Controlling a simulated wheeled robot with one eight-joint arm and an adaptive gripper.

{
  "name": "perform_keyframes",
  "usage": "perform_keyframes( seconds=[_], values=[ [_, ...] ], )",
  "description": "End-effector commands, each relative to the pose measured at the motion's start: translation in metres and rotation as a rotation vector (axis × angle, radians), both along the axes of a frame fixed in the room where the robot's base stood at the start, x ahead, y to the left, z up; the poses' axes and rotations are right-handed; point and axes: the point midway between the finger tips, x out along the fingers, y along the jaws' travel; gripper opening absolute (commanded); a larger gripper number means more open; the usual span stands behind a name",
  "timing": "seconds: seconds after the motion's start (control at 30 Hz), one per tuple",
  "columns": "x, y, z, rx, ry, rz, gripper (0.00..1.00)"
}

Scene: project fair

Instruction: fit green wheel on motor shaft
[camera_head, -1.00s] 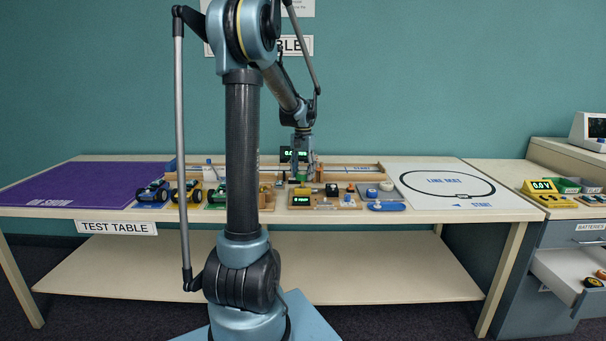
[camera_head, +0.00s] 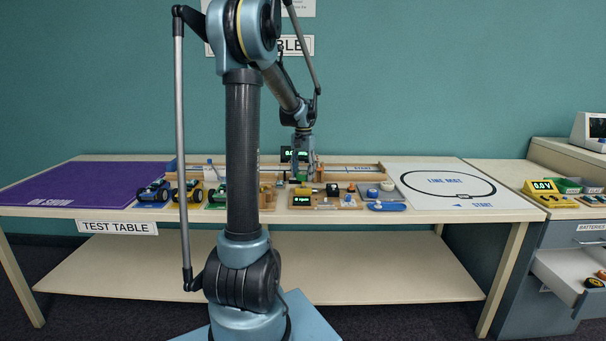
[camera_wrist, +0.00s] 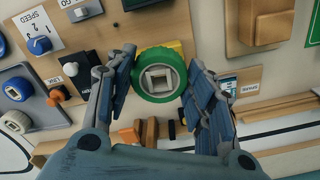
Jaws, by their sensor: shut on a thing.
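My gripper (camera_wrist: 160,74) is shut on the green wheel (camera_wrist: 158,97), one finger on each side of its rim. The wheel is a green ring with a pale hub and a square grey centre, facing the wrist camera. A yellow part (camera_wrist: 176,46) shows just behind the wheel's upper edge. The motor shaft cannot be made out; the wheel covers that spot, so I cannot tell whether the two touch. In the head view my gripper (camera_head: 302,176) points down over the test board on the table, and the wheel is too small to make out clearly.
Beside the gripper in the wrist view are a blue speed knob (camera_wrist: 39,46), an orange-tipped switch (camera_wrist: 57,96) and a wooden block (camera_wrist: 265,25). Small cars (camera_head: 186,191) stand left on the table.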

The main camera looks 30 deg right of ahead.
Motion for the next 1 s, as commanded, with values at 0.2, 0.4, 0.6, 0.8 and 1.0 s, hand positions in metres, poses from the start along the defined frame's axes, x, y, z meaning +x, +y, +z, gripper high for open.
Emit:
perform_keyframes(
  seconds=[0.2,0.4,0.6,0.8,1.0],
  values=[
    [-0.0001,-0.0002,-0.0005,0.000,0.000,0.000,0.34],
    [-0.0002,-0.0001,-0.0037,0.000,0.000,0.000,0.34],
    [-0.0001,-0.0001,-0.0057,0.000,0.000,-0.001,0.34],
    [-0.0002,-0.0001,-0.0057,0.000,0.000,-0.001,0.34],
    [-0.0002,-0.0002,-0.0060,0.000,0.000,-0.001,0.34]
  ],
)
